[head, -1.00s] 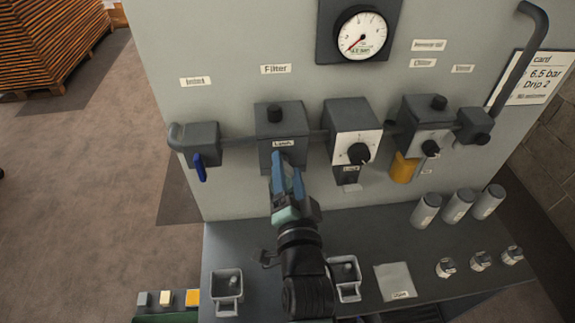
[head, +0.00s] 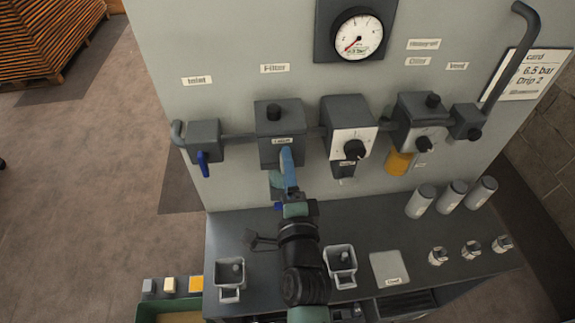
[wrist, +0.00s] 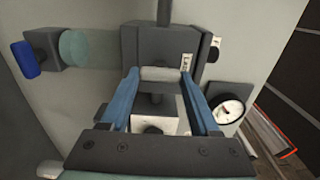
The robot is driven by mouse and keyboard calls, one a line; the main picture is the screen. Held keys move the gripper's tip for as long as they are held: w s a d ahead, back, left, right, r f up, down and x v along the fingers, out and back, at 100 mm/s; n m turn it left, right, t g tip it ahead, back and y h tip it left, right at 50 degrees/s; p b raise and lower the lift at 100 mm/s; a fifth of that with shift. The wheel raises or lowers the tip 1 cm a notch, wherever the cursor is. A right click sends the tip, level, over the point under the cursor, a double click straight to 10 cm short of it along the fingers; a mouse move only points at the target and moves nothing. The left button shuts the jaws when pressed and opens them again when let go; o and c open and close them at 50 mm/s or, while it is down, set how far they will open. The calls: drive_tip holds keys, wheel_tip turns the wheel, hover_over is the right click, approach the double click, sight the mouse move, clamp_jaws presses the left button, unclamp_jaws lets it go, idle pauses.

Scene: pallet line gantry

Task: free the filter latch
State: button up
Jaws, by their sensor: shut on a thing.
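The filter (head: 281,120) is a dark grey block with a black knob on top, mounted on the panel under the "Filter" label. A small "Latch" label (head: 282,141) is on its lower front. My gripper (head: 287,158) reaches up to the filter's lower front from below. In the wrist view, its blue fingers (wrist: 160,76) are shut on a short pale grey piece (wrist: 160,73), the latch by its place, against the filter block (wrist: 158,45). The fingers hide the latch in the head view.
A blue-handled valve (head: 203,150) is left of the filter. A unit with a white dial plate (head: 350,125) is close on the right. Below, the bench (head: 350,230) holds square cups, grey cylinders (head: 421,201), a pale card and several small fittings.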

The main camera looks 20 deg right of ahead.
idle(0.4)
drive_tip(key=o, duration=1.4)
drive_tip(key=shift+c, duration=0.2)
drive_tip(key=b+v, duration=0.4)
drive_tip(key=v, duration=0.9)
